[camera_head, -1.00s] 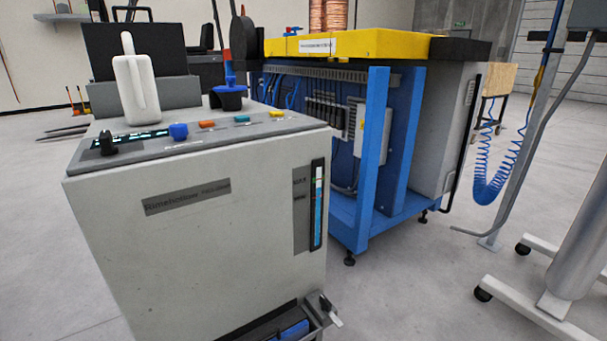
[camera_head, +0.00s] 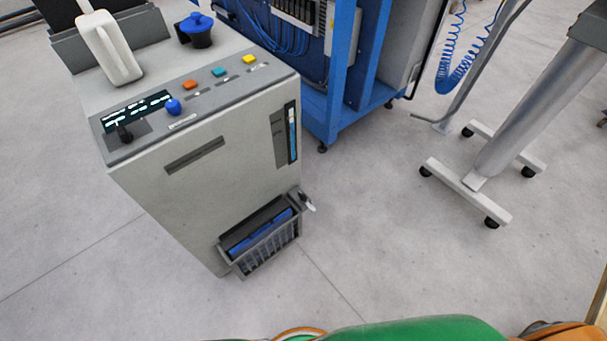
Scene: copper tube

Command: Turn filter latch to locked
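The filter unit (camera_head: 262,241) is a dark grey slatted tray with a blue filter (camera_head: 262,229) inside, low on the front of a light grey machine cabinet (camera_head: 200,190). A small latch (camera_head: 307,201) with a dark pivot and a pale handle sticks out at the unit's upper right corner. The handle points down and to the right. Whether it stands at locked cannot be read. Green and orange parts of my own body (camera_head: 420,330) show along the bottom edge. Neither of my grippers is in view.
The cabinet top carries a white jug (camera_head: 110,48), a blue cap (camera_head: 196,22), a display (camera_head: 138,110) and several coloured buttons. A blue frame (camera_head: 335,85) stands behind it. A white wheeled stand (camera_head: 465,190) is at the right. Grey floor in front of the filter is clear.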

